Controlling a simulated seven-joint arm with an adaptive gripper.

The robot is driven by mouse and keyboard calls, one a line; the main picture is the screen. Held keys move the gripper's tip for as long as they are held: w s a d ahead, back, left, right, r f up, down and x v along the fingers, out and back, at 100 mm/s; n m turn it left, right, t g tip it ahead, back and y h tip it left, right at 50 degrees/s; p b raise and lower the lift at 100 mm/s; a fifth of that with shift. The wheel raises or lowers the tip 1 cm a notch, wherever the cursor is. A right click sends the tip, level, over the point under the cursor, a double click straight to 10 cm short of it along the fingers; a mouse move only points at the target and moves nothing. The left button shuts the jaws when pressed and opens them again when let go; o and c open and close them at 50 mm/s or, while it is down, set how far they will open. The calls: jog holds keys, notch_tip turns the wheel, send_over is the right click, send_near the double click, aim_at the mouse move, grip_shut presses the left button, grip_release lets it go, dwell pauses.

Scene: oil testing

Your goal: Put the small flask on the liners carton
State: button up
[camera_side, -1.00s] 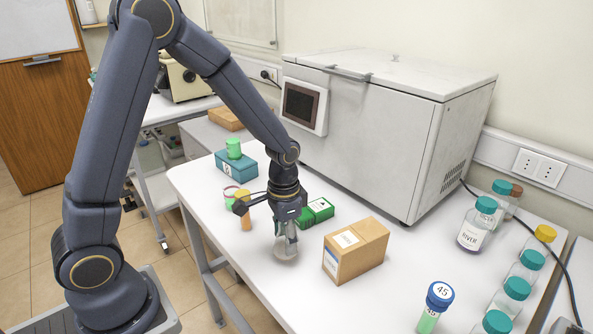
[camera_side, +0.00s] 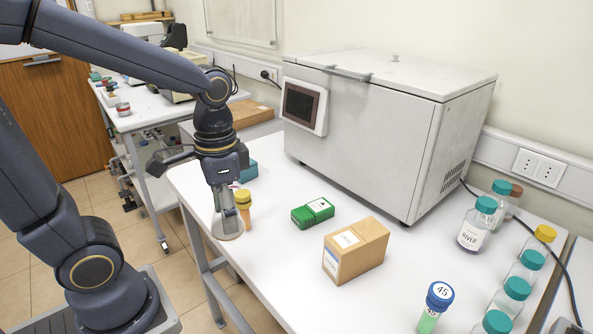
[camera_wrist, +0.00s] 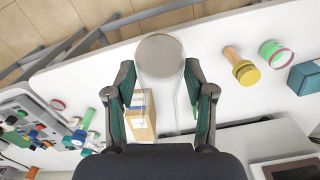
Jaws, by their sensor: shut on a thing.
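The small flask is clear glass with a wide round base. It hangs below my gripper (camera_side: 224,198) near the front left edge of the table, and my gripper is shut on its upper part. In the wrist view the flask (camera_wrist: 160,55) lies between the two fingers of my gripper (camera_wrist: 159,88), its base pointing away from me. I cannot tell how high its base is above the table. A brown carton (camera_side: 362,262) with white labels stands to its right, apart from it; its print is too small to read. It also shows in the wrist view (camera_wrist: 141,124).
A yellow-capped container (camera_side: 244,205) stands close to the flask. A green box (camera_side: 313,214) lies between the flask and the carton. A teal box (camera_wrist: 305,77) shows in the wrist view. A blue-capped tube (camera_side: 437,300) and several bottles stand right. A large white machine (camera_side: 370,130) stands behind.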

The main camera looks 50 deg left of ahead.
jog(key=w+d+r+m, duration=0.2)
jog(key=w+d+r, duration=0.6)
jog(key=w, duration=0.1)
send_near(358, 233)
jog(key=shift+s+f+m, duration=0.2)
jog(key=shift+s+m, duration=0.1)
jog(key=shift+s, duration=0.3)
jog(key=shift+w+f, duration=0.35)
jog(key=shift+f, duration=0.05)
jog(key=shift+w+f, duration=0.1)
jog(key=shift+f, duration=1.55)
jog(key=shift+f, duration=0.15)
jog(key=o, duration=1.2)
